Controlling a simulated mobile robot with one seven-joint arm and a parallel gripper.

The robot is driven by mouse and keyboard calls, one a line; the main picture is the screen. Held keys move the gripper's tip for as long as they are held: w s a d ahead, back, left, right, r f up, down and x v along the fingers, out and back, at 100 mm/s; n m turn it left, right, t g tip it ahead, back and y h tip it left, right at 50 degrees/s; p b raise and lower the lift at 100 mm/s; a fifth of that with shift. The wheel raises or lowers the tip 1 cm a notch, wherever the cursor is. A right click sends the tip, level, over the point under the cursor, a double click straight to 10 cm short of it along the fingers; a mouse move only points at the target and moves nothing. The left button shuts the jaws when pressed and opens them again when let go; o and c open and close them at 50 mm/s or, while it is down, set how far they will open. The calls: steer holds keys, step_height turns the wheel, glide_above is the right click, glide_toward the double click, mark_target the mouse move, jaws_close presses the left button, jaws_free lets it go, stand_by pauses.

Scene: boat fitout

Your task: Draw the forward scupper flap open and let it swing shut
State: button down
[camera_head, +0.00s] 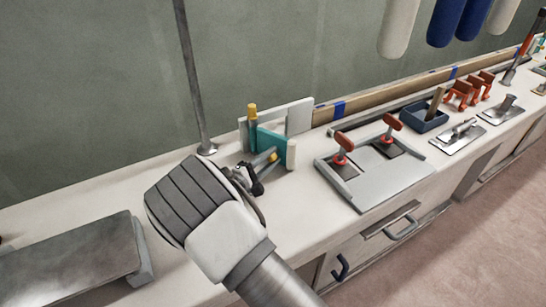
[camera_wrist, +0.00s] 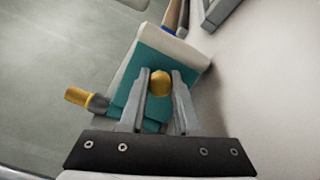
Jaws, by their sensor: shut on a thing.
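The scupper flap looks to be the teal panel (camera_head: 268,139) on the counter by the wall. A white upright plate (camera_head: 299,118) stands behind it and a white block (camera_head: 291,154) is at its right end. In the wrist view the teal panel (camera_wrist: 150,62) has a round yellow knob (camera_wrist: 160,83). My gripper (camera_wrist: 160,78) is shut on this knob, one finger on each side. In the head view my gripper (camera_head: 262,172) reaches the panel's near face and partly hides it. A yellow-tipped post (camera_head: 252,113) stands at the panel's left. I cannot tell how far the flap is open.
A thin metal pole (camera_head: 190,80) stands just left of the panel. A grey plate with two red-handled levers (camera_head: 375,174) lies to the right. A blue tray (camera_head: 422,117) and red clips are farther right. A grey box (camera_head: 70,260) is at near left. Fenders (camera_head: 445,22) hang above.

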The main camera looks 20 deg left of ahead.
steer(key=shift+d+f, duration=0.1)
steer(key=shift+f, duration=0.05)
steer(key=c, duration=0.6)
jaws_free()
steer(key=shift+c, duration=0.2)
steer(key=shift+s, duration=0.2)
steer(key=p+v, duration=0.2)
steer(key=v, duration=0.9)
steer(key=shift+s, duration=0.25)
